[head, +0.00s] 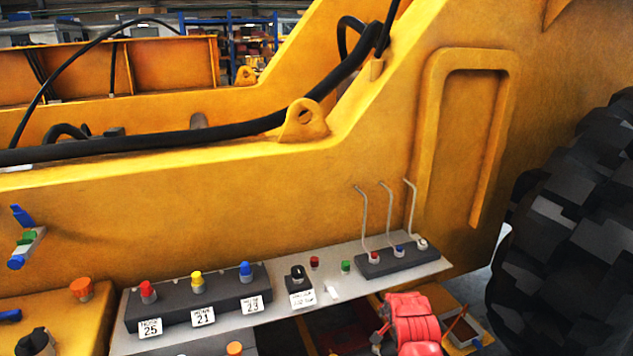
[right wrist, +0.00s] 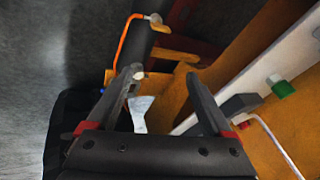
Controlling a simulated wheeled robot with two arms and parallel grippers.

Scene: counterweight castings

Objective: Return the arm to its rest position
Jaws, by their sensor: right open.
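My right gripper (right wrist: 162,82) shows in the right wrist view. Its two dark fingers with red parts near their bases stand apart, so it is open. I see nothing held between the fingers. A small pale piece (right wrist: 140,112) shows between them, farther off; I cannot tell what it is. In the head view the right gripper's fingers cannot be made out. My left gripper is in neither view.
A grey shelf (head: 340,300) carries a dark block (head: 205,298) with red, yellow and blue knobs, and another block (head: 400,258) with thin upright rods. A yellow machine frame (head: 250,215) stands behind. A large black tyre (head: 575,235) is at right.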

